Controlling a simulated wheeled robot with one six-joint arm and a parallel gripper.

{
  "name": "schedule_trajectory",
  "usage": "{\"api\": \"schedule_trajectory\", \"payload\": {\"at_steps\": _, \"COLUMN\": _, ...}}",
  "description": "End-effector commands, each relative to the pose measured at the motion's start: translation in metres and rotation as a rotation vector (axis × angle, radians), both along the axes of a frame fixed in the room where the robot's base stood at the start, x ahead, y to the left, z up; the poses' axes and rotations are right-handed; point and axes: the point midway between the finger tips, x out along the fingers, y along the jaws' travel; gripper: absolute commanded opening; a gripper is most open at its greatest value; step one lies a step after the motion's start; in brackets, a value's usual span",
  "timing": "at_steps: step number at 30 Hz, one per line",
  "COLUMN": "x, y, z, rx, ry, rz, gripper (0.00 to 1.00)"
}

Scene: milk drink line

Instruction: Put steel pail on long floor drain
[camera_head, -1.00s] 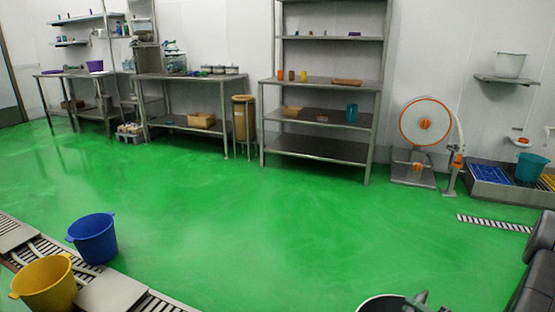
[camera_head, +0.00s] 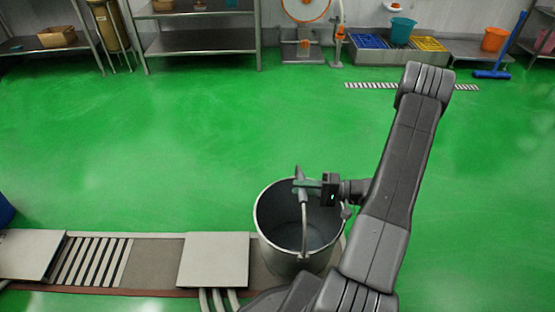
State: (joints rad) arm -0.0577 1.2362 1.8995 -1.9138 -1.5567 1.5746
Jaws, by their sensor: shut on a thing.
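The steel pail (camera_head: 275,252) is at the bottom middle, upright, at the right end of the slatted strip in front. Its inside looks empty. My gripper (camera_head: 303,187) is over the pail's opening, shut on its raised bail handle. I cannot tell whether the pail's base touches what is under it. The long floor drain (camera_head: 370,86) is a narrow striped grate set in the green floor towards the back right. My arm hides part of it, and nothing is seen standing on it.
The slatted strip with steel plates (camera_head: 213,260) runs along the front left. Open green floor (camera_head: 200,130) lies between pail and drain. Behind the drain are a low platform with blue (camera_head: 368,41) and yellow crates, a teal bucket (camera_head: 402,31), an orange bucket (camera_head: 494,39) and a blue squeegee (camera_head: 513,45).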

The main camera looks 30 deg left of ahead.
Motion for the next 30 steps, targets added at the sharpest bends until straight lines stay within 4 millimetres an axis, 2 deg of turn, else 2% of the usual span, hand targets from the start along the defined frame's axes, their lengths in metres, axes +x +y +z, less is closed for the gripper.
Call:
{"api": "schedule_trajectory", "payload": {"at_steps": 12, "x": 0.0, "y": 0.0, "z": -0.053, "rx": 0.005, "ry": 0.003, "rz": -0.001, "gripper": 0.0}}
{"api": "schedule_trajectory", "payload": {"at_steps": 19, "x": 0.0, "y": 0.0, "z": -0.065, "rx": 0.005, "ry": 0.001, "rz": -0.001, "gripper": 0.0}}
{"api": "schedule_trajectory", "payload": {"at_steps": 27, "x": 0.0, "y": 0.0, "z": -0.094, "rx": 0.004, "ry": 0.003, "rz": -0.001, "gripper": 0.0}}
{"api": "schedule_trajectory", "payload": {"at_steps": 30, "x": 0.0, "y": 0.0, "z": -0.096, "rx": 0.005, "ry": 0.002, "rz": -0.001, "gripper": 0.0}}
